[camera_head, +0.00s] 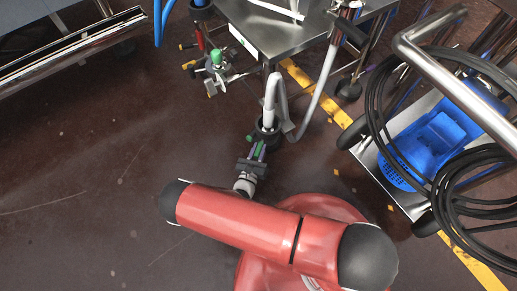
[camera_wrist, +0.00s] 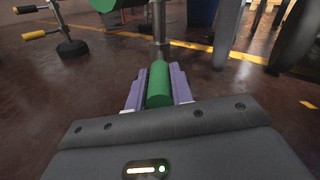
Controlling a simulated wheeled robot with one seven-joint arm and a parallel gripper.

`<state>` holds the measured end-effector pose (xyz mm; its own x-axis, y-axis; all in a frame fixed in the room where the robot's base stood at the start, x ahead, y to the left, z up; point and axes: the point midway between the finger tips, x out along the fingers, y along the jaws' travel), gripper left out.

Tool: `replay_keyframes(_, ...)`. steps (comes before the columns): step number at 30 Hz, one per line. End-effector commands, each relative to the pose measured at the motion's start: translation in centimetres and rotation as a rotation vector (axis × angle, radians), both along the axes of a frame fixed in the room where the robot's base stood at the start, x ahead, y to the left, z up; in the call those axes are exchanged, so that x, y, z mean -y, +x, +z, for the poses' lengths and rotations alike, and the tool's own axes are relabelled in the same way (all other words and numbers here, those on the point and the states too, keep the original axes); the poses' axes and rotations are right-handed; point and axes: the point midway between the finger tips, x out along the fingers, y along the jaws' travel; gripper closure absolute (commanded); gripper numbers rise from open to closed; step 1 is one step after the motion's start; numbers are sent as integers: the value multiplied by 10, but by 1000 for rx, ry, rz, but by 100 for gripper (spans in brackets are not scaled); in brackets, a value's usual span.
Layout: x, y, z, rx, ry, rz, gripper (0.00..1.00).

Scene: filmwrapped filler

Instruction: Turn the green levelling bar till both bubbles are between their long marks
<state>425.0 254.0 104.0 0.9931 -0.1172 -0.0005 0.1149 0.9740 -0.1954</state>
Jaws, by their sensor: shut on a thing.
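My gripper (camera_head: 259,151) is low over the floor near the middle of the head view. In the wrist view its two purple fingers (camera_wrist: 158,88) are shut on a green bar (camera_wrist: 159,84), one on each side of it. The bar points away from my wrist toward a metal post (camera_wrist: 159,30). Another green cylinder (camera_wrist: 105,4) is cut off by the top edge of the wrist view; I cannot tell whether it belongs to the same bar. I cannot make out the bubbles or their long marks in either view.
Floor at left is clear.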

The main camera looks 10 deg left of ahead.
Motion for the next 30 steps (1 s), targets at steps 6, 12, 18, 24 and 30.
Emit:
replay_keyframes(6,0,0,0,0,0,1,100)
replay_keyframes(12,0,0,0,0,0,0,64)
replay_keyframes(18,0,0,0,0,0,0,56)
replay_keyframes(24,-1,-4,0,0,0,0,56)
replay_keyframes(30,-5,-34,0,-1,1,3,56)
